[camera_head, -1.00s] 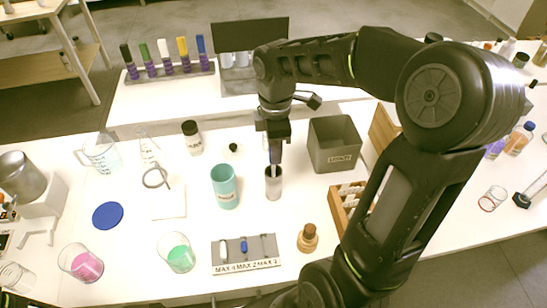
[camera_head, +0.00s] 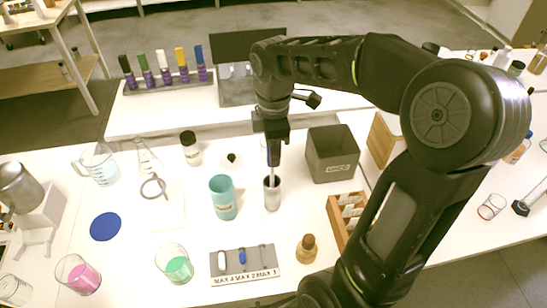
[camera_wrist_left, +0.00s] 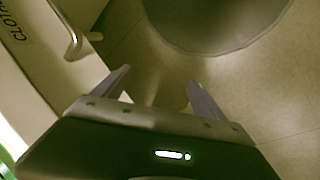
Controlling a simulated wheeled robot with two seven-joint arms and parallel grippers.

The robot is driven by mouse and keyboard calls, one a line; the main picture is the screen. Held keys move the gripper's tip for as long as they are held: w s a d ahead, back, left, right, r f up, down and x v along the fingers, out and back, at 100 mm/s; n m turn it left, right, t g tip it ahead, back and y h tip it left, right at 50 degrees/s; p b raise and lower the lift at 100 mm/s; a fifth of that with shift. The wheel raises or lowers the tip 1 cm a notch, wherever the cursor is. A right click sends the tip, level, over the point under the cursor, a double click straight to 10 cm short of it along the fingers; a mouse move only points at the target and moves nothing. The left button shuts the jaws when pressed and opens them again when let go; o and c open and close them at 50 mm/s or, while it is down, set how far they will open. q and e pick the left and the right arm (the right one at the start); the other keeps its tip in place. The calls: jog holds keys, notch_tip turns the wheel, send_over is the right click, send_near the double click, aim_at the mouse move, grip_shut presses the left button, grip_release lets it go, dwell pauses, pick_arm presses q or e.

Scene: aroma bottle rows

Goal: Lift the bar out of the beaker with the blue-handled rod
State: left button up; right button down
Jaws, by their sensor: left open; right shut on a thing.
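My right gripper (camera_head: 274,160) is shut on the upper part of a thin rod, and its fingers hide most of the handle. The rod's pale shaft (camera_head: 271,176) runs down to the mouth of a narrow grey cup (camera_head: 272,197); its lower end is hidden. One beaker with pink liquid (camera_head: 82,279) and one with green liquid (camera_head: 175,266) stand at the front left. I cannot make out a bar in either. A grey labelled tray (camera_head: 262,262) holds a white bar and a blue bar. My left gripper (camera_wrist_left: 160,90) is open and empty in the left wrist view.
A teal cup (camera_head: 223,199) stands close left of the grey cup. A dark grey bin (camera_head: 331,155) is to the right. A blue disc (camera_head: 105,227) lies left.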

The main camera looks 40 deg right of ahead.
notch_tip(320, 180, up, 10)
jog(key=shift+r+p, duration=0.1)
jog(key=shift+p, duration=0.25)
notch_tip(320, 180, up, 5)
jog(key=p, duration=0.5)
jog(key=shift+p, duration=0.3)
pick_arm(q)
jog(key=r, duration=0.5)
jog(key=shift+s+a+r, duration=0.25)
jog(key=shift+s+r, duration=0.05)
